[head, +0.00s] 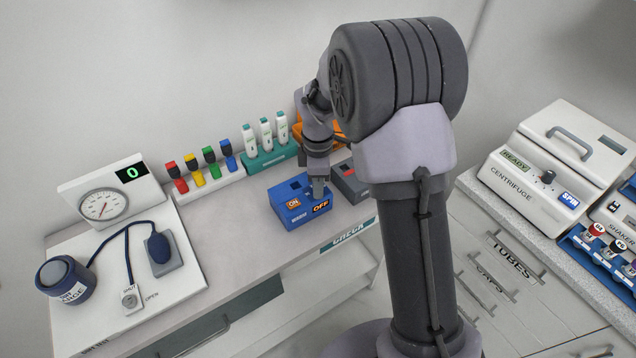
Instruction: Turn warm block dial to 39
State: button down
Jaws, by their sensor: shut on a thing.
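The blue warm block (288,219) stands on the bench in the head view. It has a label on its front, an orange ON mark (293,205) and a dark display reading OFF in orange (321,207). My gripper (319,191) points down over the right part of its top and is shut on the dial there. The dial is hidden by the fingers, so its setting cannot be read.
A dark grey block (347,184) stands close to the right of the warm block. Behind are a teal rack (270,159) of white tubes and an orange container (335,137). Left are colored-cap tubes and a pressure gauge (103,205). A centrifuge (540,190) is on the right counter.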

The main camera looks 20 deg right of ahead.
jog(key=m, duration=0.3)
jog(key=shift+m+p, duration=0.3)
jog(key=m, duration=0.3)
jog(key=shift+m, duration=0.3)
jog(key=m, duration=0.6)
jog(key=m+b, duration=0.1)
jog(key=m, duration=0.3)
jog(key=shift+m, duration=0.4)
jog(key=shift+m+b, duration=0.45)
jog(key=shift+m, duration=1.45)
jog(key=c, duration=1.3)
grip_release()
jog(key=shift+o, duration=0.2)
